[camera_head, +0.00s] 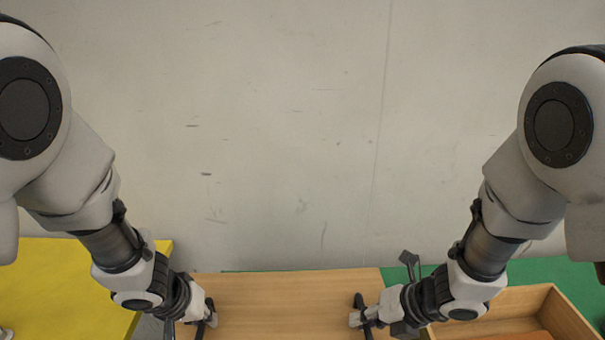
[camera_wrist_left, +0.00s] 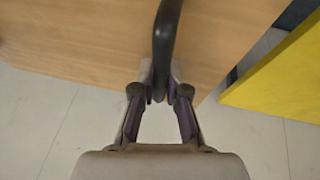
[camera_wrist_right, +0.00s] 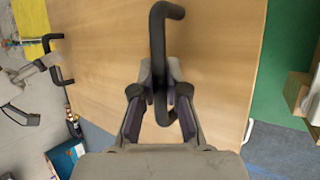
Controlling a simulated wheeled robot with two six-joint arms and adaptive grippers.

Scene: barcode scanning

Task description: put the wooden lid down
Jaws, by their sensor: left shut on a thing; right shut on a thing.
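The wooden lid (camera_head: 288,300) is a flat light-wood panel at the bottom middle of the head view, between my two grippers. It has a black bent handle near each end. My left gripper (camera_head: 207,313) is shut on the left handle (camera_wrist_left: 165,40), which stands between its fingers in the left wrist view. My right gripper (camera_head: 362,318) is shut on the right handle (camera_wrist_right: 158,50), seen in the right wrist view. The lid's surface also fills much of the left wrist view (camera_wrist_left: 80,40) and the right wrist view (camera_wrist_right: 215,50). Its near edge is cut off in the head view.
A yellow surface (camera_head: 60,285) lies at left and a green surface (camera_head: 550,270) at right. An open wooden box (camera_head: 568,318) stands right of the lid, partly behind my right arm. A blue box (camera_wrist_right: 65,157) shows low in the right wrist view. Grey floor shows below the lid.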

